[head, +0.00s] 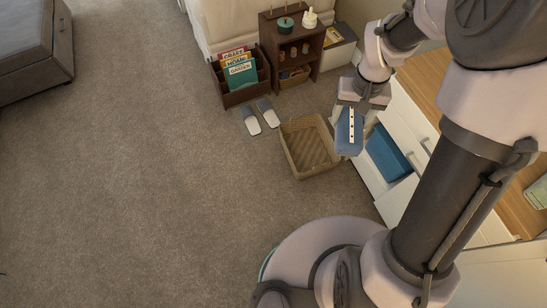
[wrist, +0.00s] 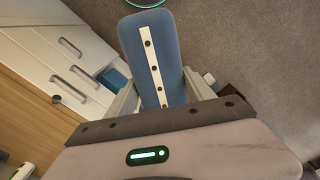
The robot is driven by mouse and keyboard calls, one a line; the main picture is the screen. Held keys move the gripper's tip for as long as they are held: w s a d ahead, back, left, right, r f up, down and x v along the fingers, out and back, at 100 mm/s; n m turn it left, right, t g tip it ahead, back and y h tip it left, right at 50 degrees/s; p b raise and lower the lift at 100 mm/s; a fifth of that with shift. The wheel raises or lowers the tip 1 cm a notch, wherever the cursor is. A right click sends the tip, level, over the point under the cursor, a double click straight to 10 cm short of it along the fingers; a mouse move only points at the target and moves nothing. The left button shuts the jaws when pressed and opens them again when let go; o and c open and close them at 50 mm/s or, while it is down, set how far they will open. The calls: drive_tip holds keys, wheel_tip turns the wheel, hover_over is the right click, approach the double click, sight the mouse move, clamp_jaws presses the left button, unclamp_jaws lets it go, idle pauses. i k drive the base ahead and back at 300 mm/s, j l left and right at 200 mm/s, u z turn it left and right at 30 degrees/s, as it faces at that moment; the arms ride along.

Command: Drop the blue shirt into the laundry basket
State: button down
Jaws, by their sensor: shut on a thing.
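The blue shirt (head: 343,143) is a folded blue bundle with a white button strip. It hangs from my gripper (head: 362,100) in the head view, just right of the laundry basket's right rim. The laundry basket (head: 290,158) is a square tan woven basket on the carpet; the inside that shows looks empty. In the wrist view the shirt (wrist: 180,62) sits between the two fingers of my gripper (wrist: 165,98), which is shut on it. The basket cannot be made out in the wrist view.
A white cabinet (head: 405,115) with an open drawer holding blue cloth (head: 387,152) stands right of the basket. Grey slippers (head: 268,112), a magazine rack (head: 240,84) and a brown shelf (head: 290,45) lie behind it. Carpet left of the basket is clear.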

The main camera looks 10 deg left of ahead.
sight(309, 152)
drive_tip(key=i+l+u, duration=0.25)
drive_tip(key=i, duration=0.3)
drive_tip(key=i+l+u, duration=0.2)
drive_tip(key=i+l, duration=0.3)
drive_tip(key=i, duration=0.05)
